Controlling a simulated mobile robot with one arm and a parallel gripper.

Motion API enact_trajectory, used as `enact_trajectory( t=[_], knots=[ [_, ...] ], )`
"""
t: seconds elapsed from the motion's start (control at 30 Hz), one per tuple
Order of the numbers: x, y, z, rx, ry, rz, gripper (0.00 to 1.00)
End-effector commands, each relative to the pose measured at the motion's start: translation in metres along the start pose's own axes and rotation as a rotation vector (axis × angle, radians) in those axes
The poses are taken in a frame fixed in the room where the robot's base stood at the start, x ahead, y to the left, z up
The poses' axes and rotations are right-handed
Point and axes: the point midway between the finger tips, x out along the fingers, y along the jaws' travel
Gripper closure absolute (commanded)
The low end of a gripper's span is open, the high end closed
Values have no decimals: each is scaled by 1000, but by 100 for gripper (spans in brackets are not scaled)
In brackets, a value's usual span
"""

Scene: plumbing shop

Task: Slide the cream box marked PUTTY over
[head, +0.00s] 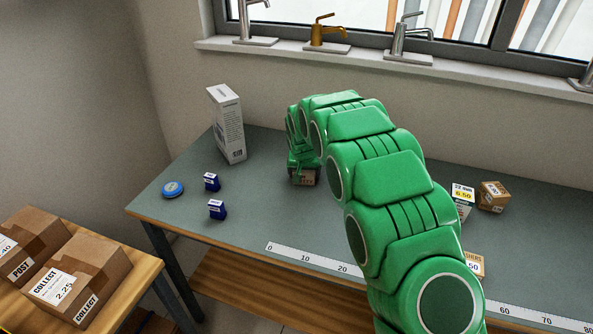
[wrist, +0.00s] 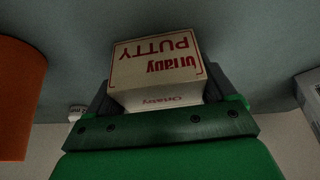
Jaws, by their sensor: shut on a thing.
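The cream box marked PUTTY (wrist: 158,62) fills the middle of the wrist view, its red lettering upside down there. My gripper (wrist: 165,95) is shut on it, with one dark finger at each side. In the head view my gripper (head: 303,163) is low over the grey-green bench, right of the tall white carton. A small tan box face (head: 306,178) shows just under it, mostly hidden by the gripper; its lettering is too small to read. Whether the box touches the bench is hard to tell.
The tall white carton (head: 227,125) stands left of my gripper. Two blue boxes (head: 217,209) and a blue round tin (head: 173,189) lie further left. Small priced boxes (head: 493,196) stand at right. A ruler strip (head: 315,259) runs along the front edge. An orange object (wrist: 18,98) shows in the wrist view.

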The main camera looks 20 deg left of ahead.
Motion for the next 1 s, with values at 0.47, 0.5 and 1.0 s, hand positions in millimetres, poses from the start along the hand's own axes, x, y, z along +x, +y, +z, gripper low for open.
enact_trajectory(
  t=[0.47,0.5,1.0],
  knots=[
    [-4,33,8,-1,2,-1,53],
    [-4,34,8,-1,2,-1,53],
    [-4,37,9,-1,1,-1,2]
  ],
)
